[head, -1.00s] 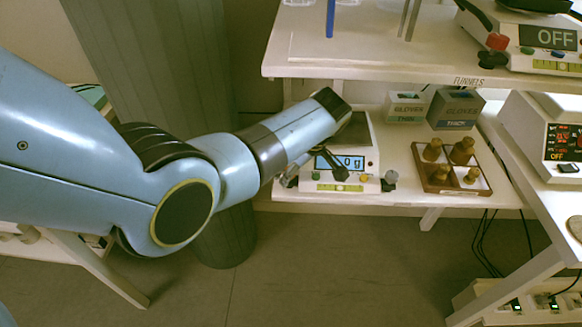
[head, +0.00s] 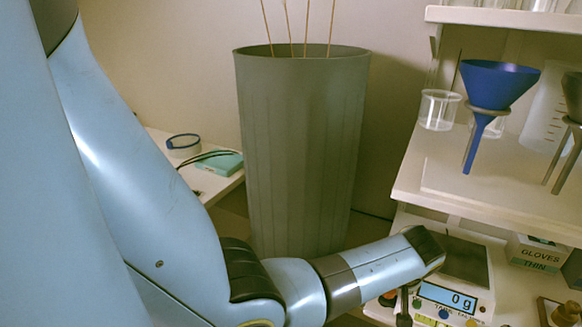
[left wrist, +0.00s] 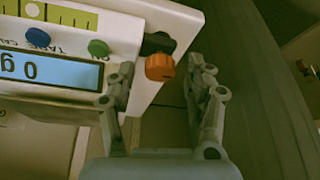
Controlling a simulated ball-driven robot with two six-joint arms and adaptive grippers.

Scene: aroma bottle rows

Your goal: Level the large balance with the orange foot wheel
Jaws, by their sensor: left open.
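The large balance (left wrist: 78,100) is a white box with a lit display reading 0 g, upside down in the left wrist view. A yellow-green level strip (left wrist: 70,15) with a pale round bubble lies at the upper left. The orange foot wheel (left wrist: 160,67) sits under a black knob at the balance's corner. My left gripper (left wrist: 161,76) is open, one finger on each side of the wheel; contact cannot be told. My right gripper is not in view.
A shelf (head: 470,195) with a blue funnel (head: 500,82) and glassware stands above the balance. Glove boxes (head: 538,253) are at its right. A tall grey ribbed bin (head: 300,150) with thin sticks stands behind my left arm.

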